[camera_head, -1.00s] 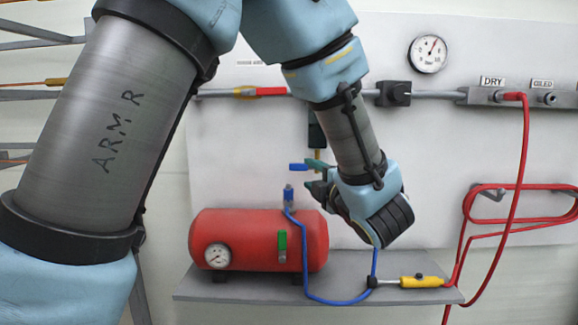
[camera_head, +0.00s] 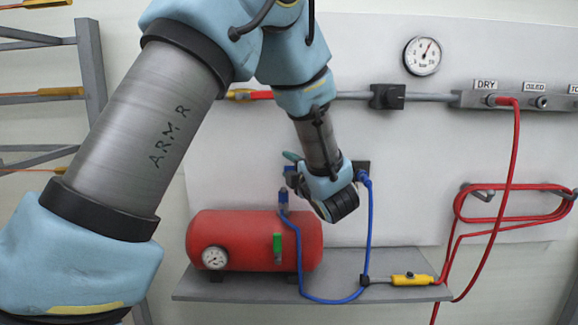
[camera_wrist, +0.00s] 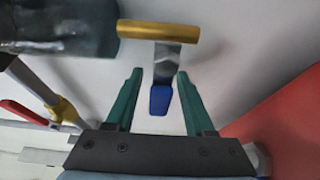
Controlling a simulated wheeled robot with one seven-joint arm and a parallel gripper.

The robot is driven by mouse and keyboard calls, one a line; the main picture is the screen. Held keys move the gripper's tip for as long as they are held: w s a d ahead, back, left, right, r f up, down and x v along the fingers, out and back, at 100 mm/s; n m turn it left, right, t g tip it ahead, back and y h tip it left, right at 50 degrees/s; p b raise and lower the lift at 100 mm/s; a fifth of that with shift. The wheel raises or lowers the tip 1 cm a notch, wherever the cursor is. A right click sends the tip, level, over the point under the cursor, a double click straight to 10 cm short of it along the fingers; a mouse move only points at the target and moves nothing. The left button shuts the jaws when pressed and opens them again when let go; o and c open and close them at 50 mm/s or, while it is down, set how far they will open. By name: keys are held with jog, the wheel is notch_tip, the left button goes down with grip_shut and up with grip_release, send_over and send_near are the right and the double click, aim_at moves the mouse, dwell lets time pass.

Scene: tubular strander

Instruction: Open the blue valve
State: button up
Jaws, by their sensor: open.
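The blue valve handle (camera_wrist: 160,100) is in the wrist view, a short blue-tipped lever hanging from a brass pipe (camera_wrist: 158,33). It lies between the two green fingers of my gripper (camera_wrist: 157,75), with a gap visible on both sides. The fingers are open and do not appear to touch it. In the head view, my gripper is at the wall panel above the red tank, and a bit of the blue handle (camera_head: 289,171) shows at its left. My wrist hides most of the valve there.
A red tank (camera_head: 255,240) with a gauge and green lever (camera_head: 277,245) stands on the grey shelf (camera_head: 235,290) below. A blue hose (camera_head: 369,225) hangs right of my wrist. A red-handled valve (camera_head: 254,95) sits on the pipe above. Red hose (camera_head: 511,165) hangs at right.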

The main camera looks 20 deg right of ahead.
jog(key=shift+c, duration=0.3)
grip_shut()
dwell(1.0)
